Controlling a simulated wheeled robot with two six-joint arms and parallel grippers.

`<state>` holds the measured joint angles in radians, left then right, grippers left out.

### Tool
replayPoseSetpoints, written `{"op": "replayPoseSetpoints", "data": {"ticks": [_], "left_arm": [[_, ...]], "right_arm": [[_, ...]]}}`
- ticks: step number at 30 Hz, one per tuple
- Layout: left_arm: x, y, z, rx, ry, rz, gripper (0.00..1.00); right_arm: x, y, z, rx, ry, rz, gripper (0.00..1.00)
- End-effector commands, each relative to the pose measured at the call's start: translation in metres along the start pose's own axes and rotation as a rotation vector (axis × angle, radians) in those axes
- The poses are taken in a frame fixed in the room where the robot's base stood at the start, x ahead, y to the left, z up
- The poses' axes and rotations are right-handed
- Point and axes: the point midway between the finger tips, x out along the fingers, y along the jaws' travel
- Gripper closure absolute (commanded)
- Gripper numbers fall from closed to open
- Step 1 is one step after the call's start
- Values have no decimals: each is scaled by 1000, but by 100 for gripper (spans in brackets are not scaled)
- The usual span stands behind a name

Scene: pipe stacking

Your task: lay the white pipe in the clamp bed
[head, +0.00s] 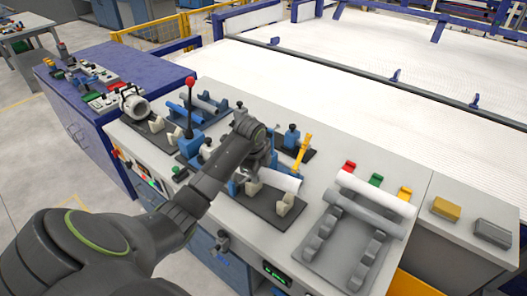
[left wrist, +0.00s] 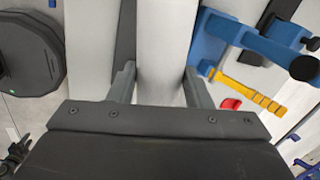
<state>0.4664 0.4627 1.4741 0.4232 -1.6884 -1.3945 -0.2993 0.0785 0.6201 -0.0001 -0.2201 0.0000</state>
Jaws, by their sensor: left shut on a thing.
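The white pipe (head: 282,181) lies near level in the head view, above the dark clamp bed (head: 268,211) with its cream cradles. My left gripper (head: 260,163) is over the pipe's left part and hides it. In the left wrist view the pipe (left wrist: 166,50) runs between the two fingers of my left gripper (left wrist: 161,88), which is shut on it. Beside it are a blue clamp (left wrist: 245,40) and a yellow handle (left wrist: 250,92); the handle also shows in the head view (head: 302,152). I cannot tell whether the pipe touches the cradles. My right gripper is not in view.
A grey rack (head: 337,262) with two light pipes (head: 372,203) stands to the right. A red-knobbed lever (head: 190,100) and other clamps stand to the left and behind. Yellow (head: 446,208) and grey blocks (head: 492,233) lie far right. The bench behind the clamps is clear.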

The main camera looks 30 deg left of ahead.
Motion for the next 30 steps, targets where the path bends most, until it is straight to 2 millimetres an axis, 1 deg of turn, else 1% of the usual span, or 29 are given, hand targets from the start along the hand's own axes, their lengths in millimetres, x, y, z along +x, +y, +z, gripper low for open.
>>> {"op": "replayPoseSetpoints", "data": {"ticks": [1,3,6,9,14,17,30], "left_arm": [[-8,-14,2,48,12,-15,81],[-12,-25,4,107,30,-31,81],[-15,-35,4,160,46,-45,81],[-14,-39,5,183,52,-50,81],[-7,-37,5,187,53,-51,81],[2,-35,5,186,53,-51,81],[50,-22,5,185,52,-51,81]], "right_arm": [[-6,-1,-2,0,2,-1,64],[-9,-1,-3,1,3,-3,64],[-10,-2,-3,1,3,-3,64],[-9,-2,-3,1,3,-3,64],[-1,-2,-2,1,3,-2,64],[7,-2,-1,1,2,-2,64],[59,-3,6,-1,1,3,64]]}}
